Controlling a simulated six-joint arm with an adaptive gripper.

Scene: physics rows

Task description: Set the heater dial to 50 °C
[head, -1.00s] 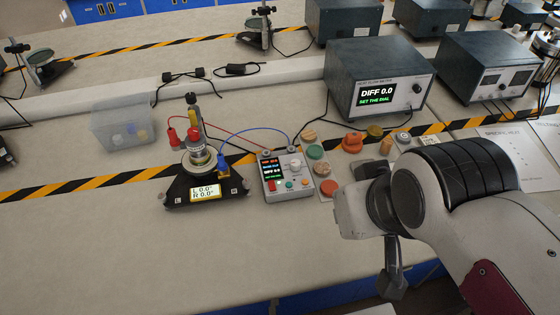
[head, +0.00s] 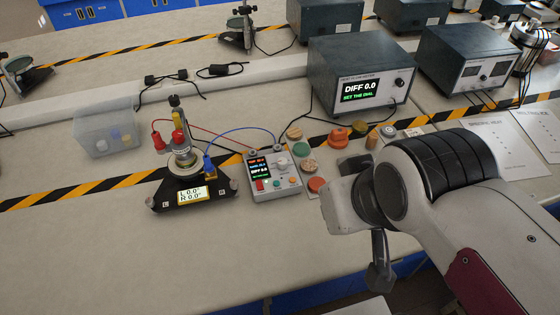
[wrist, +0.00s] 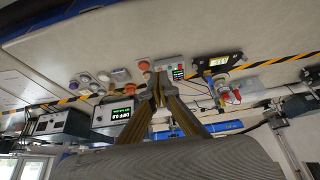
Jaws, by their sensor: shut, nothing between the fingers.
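The heater control box (head: 272,178) is a small grey unit in the middle of the bench in the head view, with a dark display showing coloured lines too small to read surely. Its pale round dial (head: 281,164) sits at the upper right of its face. A red switch and small buttons lie below. The box also shows in the wrist view (wrist: 178,76), partly hidden by my fingers. My gripper (wrist: 152,72) is shut and empty in the wrist view, its tips apparently short of the box. In the head view my arm is to the right of the box.
A meter (head: 362,80) reading "DIFF 0.0, SET THE DIAL" stands behind. A black-based apparatus (head: 160,198) with wires stands left of the box. Several coloured discs and knobs, including a red one (head: 317,186), lie between box and arm. The front bench is clear.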

